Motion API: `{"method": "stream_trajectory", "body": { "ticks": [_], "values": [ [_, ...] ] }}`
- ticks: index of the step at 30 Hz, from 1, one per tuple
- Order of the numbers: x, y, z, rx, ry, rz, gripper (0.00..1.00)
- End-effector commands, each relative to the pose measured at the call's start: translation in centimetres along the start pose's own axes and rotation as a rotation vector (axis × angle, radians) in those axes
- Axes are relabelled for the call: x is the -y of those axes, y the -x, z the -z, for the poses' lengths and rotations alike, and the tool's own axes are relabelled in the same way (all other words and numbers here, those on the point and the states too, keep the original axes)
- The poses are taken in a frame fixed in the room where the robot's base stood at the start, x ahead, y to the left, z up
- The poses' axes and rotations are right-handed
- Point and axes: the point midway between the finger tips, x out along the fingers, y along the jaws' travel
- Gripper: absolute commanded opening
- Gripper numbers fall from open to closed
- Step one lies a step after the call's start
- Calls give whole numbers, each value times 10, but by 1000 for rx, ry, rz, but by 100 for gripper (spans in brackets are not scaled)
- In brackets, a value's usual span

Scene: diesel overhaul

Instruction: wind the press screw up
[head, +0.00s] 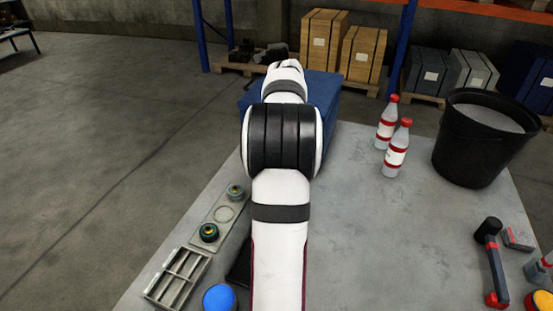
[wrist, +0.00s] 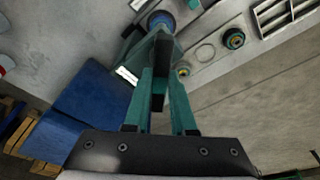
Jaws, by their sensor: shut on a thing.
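In the wrist view my gripper (wrist: 160,78) has two teal fingers. They are shut on a dark upright bar (wrist: 159,72), which I take to be the handle of the press screw. A teal body (wrist: 142,60), likely the press frame, stands just beyond the fingertips. The screw's thread and height are hidden behind the fingers. In the head view my arm covers the gripper and most of the press.
A blue block (head: 321,96) stands at the table's far edge. A plate with round parts (head: 224,214) and a slotted tray (head: 177,278) lie left of my arm. A blue cap (head: 219,298) is near. Bottles (head: 396,150) and a black bucket (head: 478,142) stand right.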

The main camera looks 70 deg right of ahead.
Motion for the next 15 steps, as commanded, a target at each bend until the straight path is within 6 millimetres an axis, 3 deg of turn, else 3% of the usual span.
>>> {"method": "stream_trajectory", "body": {
  "ticks": [4,13,15],
  "values": [
    [-3,2,1,-2,219,42,0],
    [-3,2,1,-1,274,52,0],
    [-5,2,1,-2,375,72,0]
  ]
}}
